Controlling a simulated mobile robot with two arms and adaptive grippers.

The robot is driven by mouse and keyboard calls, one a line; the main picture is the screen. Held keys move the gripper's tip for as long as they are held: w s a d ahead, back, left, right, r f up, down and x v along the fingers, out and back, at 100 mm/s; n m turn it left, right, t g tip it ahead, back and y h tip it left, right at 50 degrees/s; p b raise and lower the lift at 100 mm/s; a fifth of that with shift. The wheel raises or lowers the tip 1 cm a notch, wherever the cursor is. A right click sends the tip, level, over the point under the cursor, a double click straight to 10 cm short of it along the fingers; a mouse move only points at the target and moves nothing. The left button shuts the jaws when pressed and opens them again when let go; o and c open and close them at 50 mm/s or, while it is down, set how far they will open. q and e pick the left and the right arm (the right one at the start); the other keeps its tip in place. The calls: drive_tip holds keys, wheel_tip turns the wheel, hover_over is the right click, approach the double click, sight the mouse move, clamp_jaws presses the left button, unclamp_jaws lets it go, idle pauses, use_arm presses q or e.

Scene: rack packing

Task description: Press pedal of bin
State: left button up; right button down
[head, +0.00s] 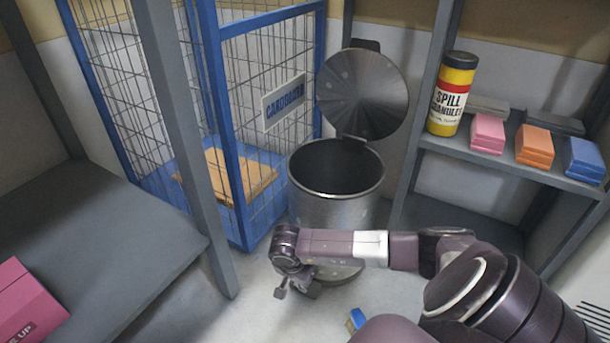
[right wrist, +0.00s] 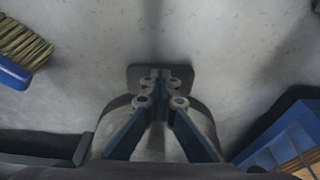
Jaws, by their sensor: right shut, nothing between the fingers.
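The steel pedal bin (head: 336,207) stands on the floor against the back, in the middle of the head view. Its round lid (head: 362,93) is tilted up and back, and the dark inside shows. My right arm reaches low across the bin's front, with my right gripper (head: 281,292) near the floor. In the right wrist view the gripper (right wrist: 160,76) is shut and empty, its fingertips over a dark flat pedal (right wrist: 186,74) and appearing to touch it. My arm hides the pedal in the head view. My left gripper is not in view.
A blue wire cage (head: 232,140) with flat cardboard stands left of the bin. A rack at right holds a spill granules canister (head: 453,92) and coloured packs (head: 535,145). A grey shelf (head: 110,235) is at left. A blue brush (right wrist: 22,52) lies on the floor.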

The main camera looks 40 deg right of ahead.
drive_tip(key=shift+s+a+r+p, duration=0.15)
drive_tip(key=shift+a+r+p, duration=0.2)
drive_tip(key=shift+a, duration=0.25)
drive_tip(key=shift+s+a+r+p, duration=0.15)
drive_tip(key=shift+a+r+p, duration=0.15)
drive_tip(key=shift+a, duration=0.25)
drive_tip(key=shift+a+f, duration=0.1)
drive_tip(key=shift+a, duration=0.05)
drive_tip(key=v, duration=1.1)
drive_tip(key=shift+a+r, duration=0.15)
drive_tip(key=shift+r, duration=0.25)
